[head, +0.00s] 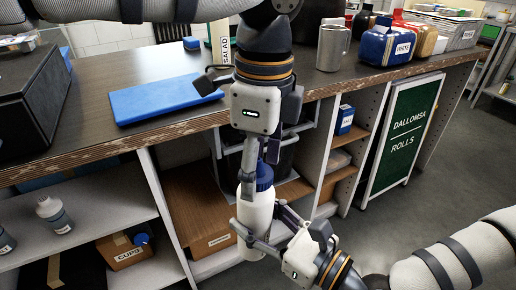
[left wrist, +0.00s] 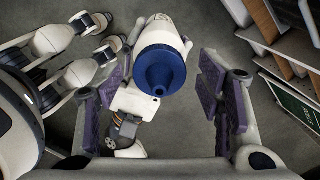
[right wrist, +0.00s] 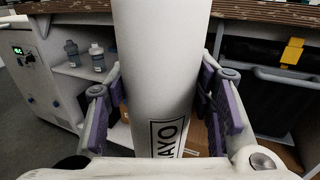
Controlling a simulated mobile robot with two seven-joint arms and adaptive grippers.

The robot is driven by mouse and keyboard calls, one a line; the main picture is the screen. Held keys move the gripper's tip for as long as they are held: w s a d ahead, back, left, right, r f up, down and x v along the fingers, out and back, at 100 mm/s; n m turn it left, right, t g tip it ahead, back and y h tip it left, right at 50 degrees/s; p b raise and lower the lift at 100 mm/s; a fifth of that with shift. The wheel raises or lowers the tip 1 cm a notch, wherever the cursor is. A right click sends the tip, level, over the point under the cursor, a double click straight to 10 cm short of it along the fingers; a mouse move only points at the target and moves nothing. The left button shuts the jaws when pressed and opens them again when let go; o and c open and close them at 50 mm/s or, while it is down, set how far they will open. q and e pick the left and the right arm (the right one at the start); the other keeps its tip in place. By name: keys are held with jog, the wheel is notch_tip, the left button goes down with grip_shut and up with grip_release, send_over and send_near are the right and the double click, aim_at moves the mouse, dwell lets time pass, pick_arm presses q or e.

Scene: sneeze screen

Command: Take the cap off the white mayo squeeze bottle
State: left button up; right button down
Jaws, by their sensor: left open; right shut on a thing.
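The white mayo squeeze bottle (head: 256,212) stands upright in the air in front of the counter. It fills the middle of the right wrist view (right wrist: 160,60), its label partly hidden. My right gripper (head: 263,224) is shut on the bottle's body, with fingers on both sides. The blue cap (head: 265,178) with its nozzle is on top of the bottle; in the left wrist view (left wrist: 160,70) its nozzle points at the camera. My left gripper (head: 261,168) comes down from above and is open, its fingers on either side of the cap with gaps between.
Open shelves below hold a bottle (head: 54,214) and boxes. Floor at right is clear.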

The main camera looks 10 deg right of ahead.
pick_arm(q)
jog(key=shift+c, duration=0.6)
jog(key=c, duration=1.1)
jog(key=n, duration=0.5)
jog(key=shift+r, duration=0.1)
jog(key=n, duration=0.4)
jog(key=shift+r, duration=0.15)
jog(key=shift+r, duration=0.9)
